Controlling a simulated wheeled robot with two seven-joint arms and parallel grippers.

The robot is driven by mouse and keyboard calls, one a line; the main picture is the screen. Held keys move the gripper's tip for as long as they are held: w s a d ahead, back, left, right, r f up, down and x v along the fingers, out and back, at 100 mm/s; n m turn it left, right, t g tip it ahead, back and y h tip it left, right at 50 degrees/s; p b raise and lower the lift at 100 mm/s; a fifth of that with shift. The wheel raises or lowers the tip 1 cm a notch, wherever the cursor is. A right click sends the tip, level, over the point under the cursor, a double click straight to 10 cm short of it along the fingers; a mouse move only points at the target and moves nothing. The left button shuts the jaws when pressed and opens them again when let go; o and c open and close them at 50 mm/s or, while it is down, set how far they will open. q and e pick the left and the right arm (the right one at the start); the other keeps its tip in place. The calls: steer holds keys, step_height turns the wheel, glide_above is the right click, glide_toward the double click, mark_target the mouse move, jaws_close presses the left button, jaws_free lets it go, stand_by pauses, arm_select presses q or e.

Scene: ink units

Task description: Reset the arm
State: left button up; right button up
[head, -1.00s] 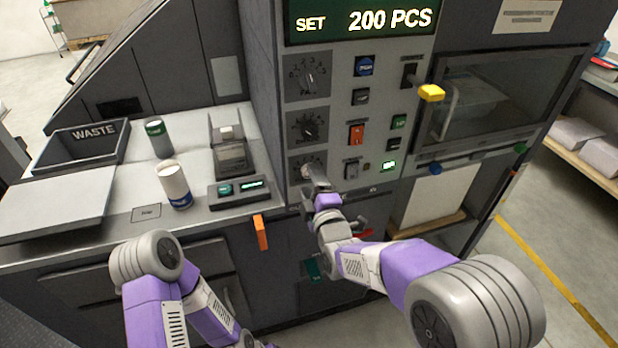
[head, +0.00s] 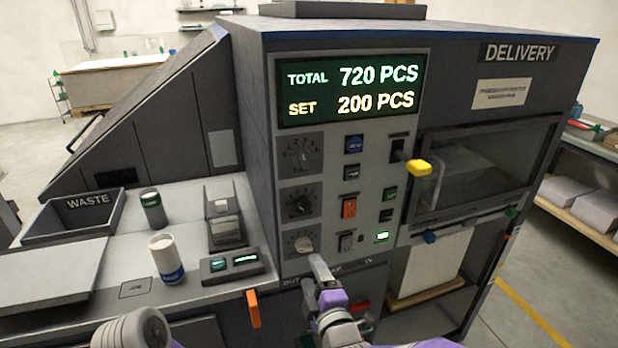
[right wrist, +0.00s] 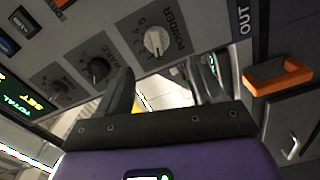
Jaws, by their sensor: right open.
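My right gripper (head: 318,264) is in front of the lower part of the machine's control panel (head: 368,215), just below the lowest dial (head: 304,245). In the right wrist view its two fingers (right wrist: 162,88) stand apart with nothing between them. My left gripper is out of view; only a rounded grey part of my left arm shows at the bottom left of the head view.
The display (head: 352,91) reads TOTAL 720 PCS, SET 200 PCS. A yellow-tipped lever (head: 418,167) juts out at the right of the panel. An orange handle (head: 253,309) sticks out below the counter. Two canisters stand beside the WASTE tray (head: 50,236).

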steer(key=s+d+f+m+g+h+p, duration=0.1)
steer(key=s+d+f+m+g, duration=0.2)
steer(key=f, duration=0.6)
steer(key=s+d+f+m+g+h, duration=0.1)
steer(key=d+f+m+g, duration=0.25)
steer(key=f, duration=0.55)
steer(key=s+d+f+m+g+h+p, duration=0.1)
steer(key=s+d+f+m+g, duration=0.15)
steer(key=f+m, duration=0.45)
steer(key=s+f+m+g+y, duration=0.1)
steer(key=s+f+m+g, duration=0.6)
steer(key=s+f, duration=0.6)
steer(key=s+a+m+p, duration=0.1)
steer(key=s, duration=0.3)
steer(key=shift+g+y, duration=0.3)
steer(key=shift+w+d, duration=0.1)
